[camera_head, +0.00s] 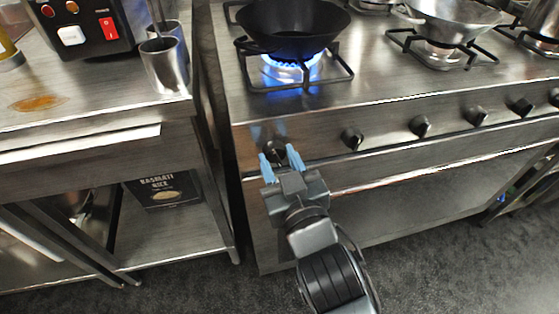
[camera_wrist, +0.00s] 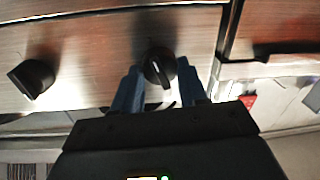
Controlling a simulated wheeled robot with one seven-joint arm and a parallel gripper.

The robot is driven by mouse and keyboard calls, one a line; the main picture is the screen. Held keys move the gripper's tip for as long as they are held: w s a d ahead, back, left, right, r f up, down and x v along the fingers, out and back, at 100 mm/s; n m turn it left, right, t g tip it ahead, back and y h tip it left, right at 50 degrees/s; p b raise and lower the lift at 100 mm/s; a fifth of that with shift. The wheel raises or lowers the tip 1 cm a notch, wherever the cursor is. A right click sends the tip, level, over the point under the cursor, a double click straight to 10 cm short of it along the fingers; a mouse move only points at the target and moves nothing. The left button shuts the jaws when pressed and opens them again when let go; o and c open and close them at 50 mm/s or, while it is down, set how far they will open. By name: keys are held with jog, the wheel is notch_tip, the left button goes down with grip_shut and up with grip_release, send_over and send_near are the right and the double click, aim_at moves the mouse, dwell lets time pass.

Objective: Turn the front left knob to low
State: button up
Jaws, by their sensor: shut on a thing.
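The front left knob (camera_head: 274,148) is the leftmost dark knob on the stove's front panel. My gripper (camera_head: 279,158) is at it, with its light blue fingers on either side. In the wrist view the black knob (camera_wrist: 159,62) sits between the two blue fingers of my gripper (camera_wrist: 161,88), which are shut on it. Its white mark points down and slightly right in that view. Above this knob, a blue flame (camera_head: 290,72) burns under a black wok (camera_head: 290,25) on the front left burner. The fingers hide part of the knob in the head view.
Several more knobs run rightward along the panel, the nearest one (camera_head: 352,138) well clear of my fingers. It also shows at left in the wrist view (camera_wrist: 32,78). A steel side table (camera_head: 90,115) stands left of the stove (camera_head: 440,120), across a narrow gap.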

jog(key=shift+f, duration=0.15)
jog(key=o, duration=1.1)
jog(key=shift+c, duration=0.2)
jog(key=shift+s, duration=0.1)
jog(key=v, duration=0.7)
jog(key=shift+s+d, duration=0.15)
jog(key=shift+s, duration=0.15)
jog(key=s+d+m+h+p, duration=0.3)
jog(key=s+d+p, duration=0.2)
jog(key=s+d, duration=0.9)
jog(key=s+d+r+m+g+h+p, duration=0.1)
jog(key=s+d+r+p, duration=0.1)
jog(key=s, duration=0.6)
jog(key=s+d+r+m+g+h+p, duration=0.1)
jog(key=s+d+r+h+p, duration=0.1)
jog(key=s+d+r, duration=0.2)
jog(key=s+r, duration=0.3)
jog(key=shift+s+m, duration=0.3)
jog(key=shift+s, duration=0.1)
